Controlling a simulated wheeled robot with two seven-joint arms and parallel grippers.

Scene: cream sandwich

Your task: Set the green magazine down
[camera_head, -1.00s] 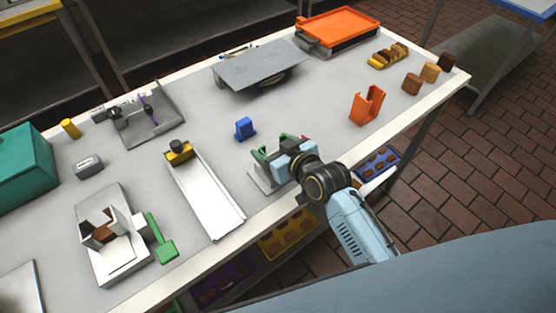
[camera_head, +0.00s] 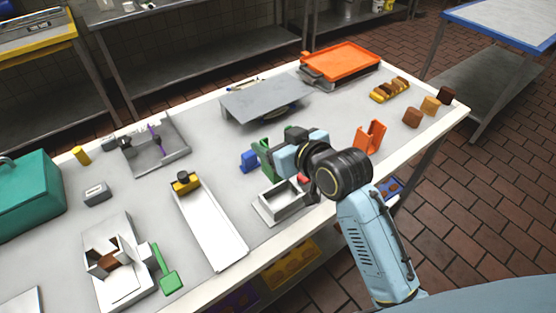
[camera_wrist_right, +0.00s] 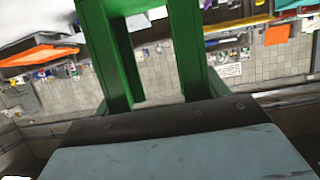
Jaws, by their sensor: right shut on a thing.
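The green magazine (camera_head: 266,158) is upright in my right gripper (camera_head: 280,148), in the middle of the head view. The gripper is shut on it. Gripper and arm hide much of it in the head view. In the right wrist view the green magazine (camera_wrist_right: 118,60) fills the upper middle as two long green walls with a gap between them. In the head view it shows beside a small blue block and behind a light grey open-topped holder (camera_head: 262,210). I cannot tell whether its bottom touches the table. My left gripper is out of view.
The blue block (camera_head: 248,161) is close on the left. An orange magazine (camera_head: 371,138) stands to the right. A white chute (camera_head: 212,228) lies left of the holder. A grey raised plate (camera_head: 262,98) is behind. Bare table (camera_head: 335,110) shows between plate and orange magazine.

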